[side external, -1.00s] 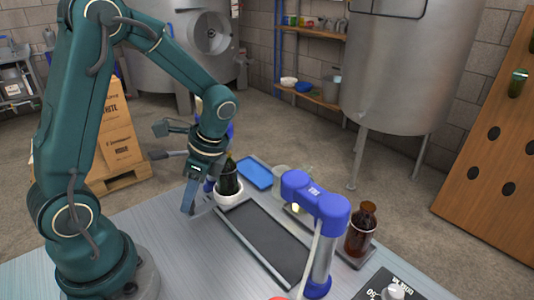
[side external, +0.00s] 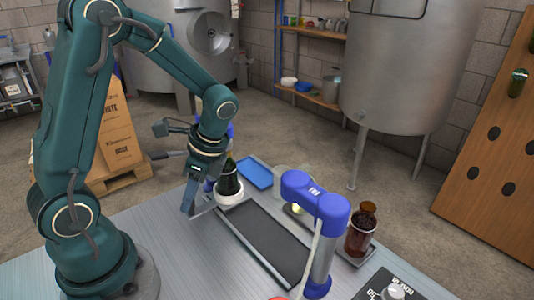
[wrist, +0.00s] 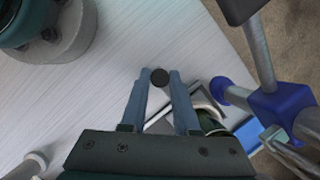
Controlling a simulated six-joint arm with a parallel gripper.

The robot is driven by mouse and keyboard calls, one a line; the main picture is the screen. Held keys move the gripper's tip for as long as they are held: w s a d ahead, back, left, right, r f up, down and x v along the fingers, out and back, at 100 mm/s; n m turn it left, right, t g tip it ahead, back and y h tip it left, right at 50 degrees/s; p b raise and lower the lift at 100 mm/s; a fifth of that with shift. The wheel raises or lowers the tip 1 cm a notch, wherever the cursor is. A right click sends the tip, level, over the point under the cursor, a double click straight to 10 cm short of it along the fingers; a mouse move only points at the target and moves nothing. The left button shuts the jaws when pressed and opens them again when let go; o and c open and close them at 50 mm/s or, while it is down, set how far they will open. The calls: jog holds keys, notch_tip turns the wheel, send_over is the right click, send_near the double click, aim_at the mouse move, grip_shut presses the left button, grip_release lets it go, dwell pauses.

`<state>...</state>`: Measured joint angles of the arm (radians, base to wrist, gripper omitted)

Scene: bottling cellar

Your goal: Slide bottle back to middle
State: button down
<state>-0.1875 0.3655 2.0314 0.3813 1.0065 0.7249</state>
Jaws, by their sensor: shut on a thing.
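A dark green bottle (side external: 229,180) stands upright in a white ring-shaped holder (side external: 231,197) at the far left end of a long dark tray (side external: 265,243). In the wrist view the bottle (wrist: 209,122) shows only in part, right of my fingers. My gripper (side external: 188,205) points down just left of the bottle. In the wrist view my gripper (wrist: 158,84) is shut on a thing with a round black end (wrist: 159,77). The rest of that thing is hidden, so I cannot tell its full shape. I cannot tell whether it touches the bottle.
A blue lamp-like post (side external: 319,235) stands right of the tray. A brown bottle (side external: 361,231) stands on a small plate beyond it. A blue tray (side external: 254,172) lies behind the green bottle. The table (side external: 190,262) is clear in front of my gripper.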

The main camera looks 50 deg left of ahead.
jog(key=shift+w+d, duration=0.1)
jog(key=shift+d, duration=4.9)
jog(key=c, duration=0.6)
grip_release()
jog(key=shift+c, duration=0.2)
jog(key=shift+v, duration=2.55)
jog(key=shift+a+r, duration=0.1)
